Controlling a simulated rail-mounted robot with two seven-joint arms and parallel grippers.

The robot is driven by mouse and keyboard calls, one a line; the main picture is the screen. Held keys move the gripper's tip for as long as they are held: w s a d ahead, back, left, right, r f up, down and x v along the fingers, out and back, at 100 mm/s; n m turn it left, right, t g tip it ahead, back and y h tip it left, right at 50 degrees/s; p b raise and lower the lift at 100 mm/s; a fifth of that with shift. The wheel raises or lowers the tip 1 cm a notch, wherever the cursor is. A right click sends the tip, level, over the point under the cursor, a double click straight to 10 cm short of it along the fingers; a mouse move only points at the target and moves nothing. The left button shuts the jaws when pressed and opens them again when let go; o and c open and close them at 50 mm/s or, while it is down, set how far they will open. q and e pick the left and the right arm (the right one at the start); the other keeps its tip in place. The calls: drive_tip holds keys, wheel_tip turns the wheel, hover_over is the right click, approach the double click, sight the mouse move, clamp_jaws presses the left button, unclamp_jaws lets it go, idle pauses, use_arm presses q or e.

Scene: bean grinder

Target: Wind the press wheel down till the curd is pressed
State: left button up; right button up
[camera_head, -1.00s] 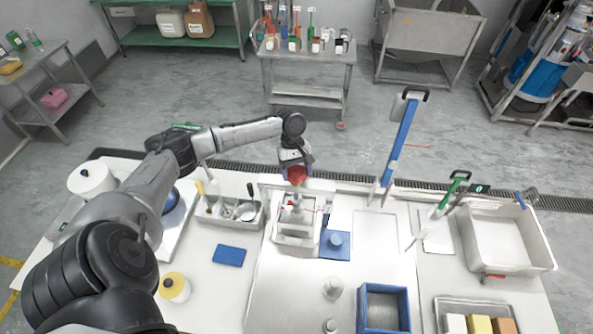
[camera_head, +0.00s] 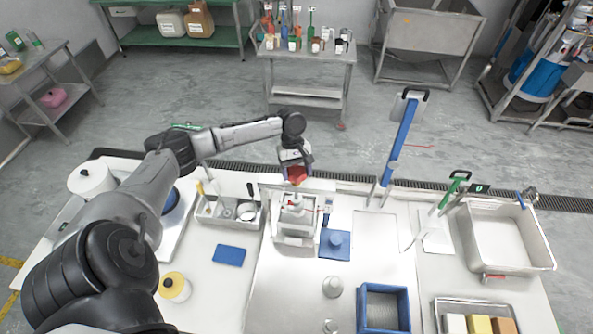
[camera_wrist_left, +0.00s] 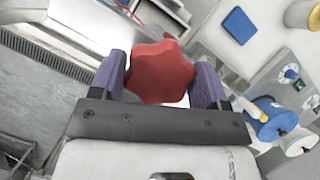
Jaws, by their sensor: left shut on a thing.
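The red press wheel (camera_head: 297,174) sits on top of the press (camera_head: 296,217), which stands on the white worktop at the middle back. My left gripper (camera_head: 297,171) comes down on the wheel from above. In the left wrist view the lobed red wheel (camera_wrist_left: 160,72) lies between the two purple fingers, and the gripper (camera_wrist_left: 160,80) is shut on it. The inside of the press is small in the head view, and I cannot tell how far the curd is pressed. My right gripper is not in view.
A blue block with a round knob (camera_head: 335,243) is just right of the press. A tool tray (camera_head: 228,213) stands to its left, with a blue pad (camera_head: 229,255) in front. A blue crate (camera_head: 384,308) and white basin (camera_head: 505,240) are at the right.

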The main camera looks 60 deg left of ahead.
use_arm(q)
drive_tip(key=o, duration=0.9)
drive_tip(key=b+v, duration=0.2)
drive_tip(key=v, duration=1.1)
drive_tip(key=shift+r, duration=0.4)
drive_tip(key=shift+a, duration=0.1)
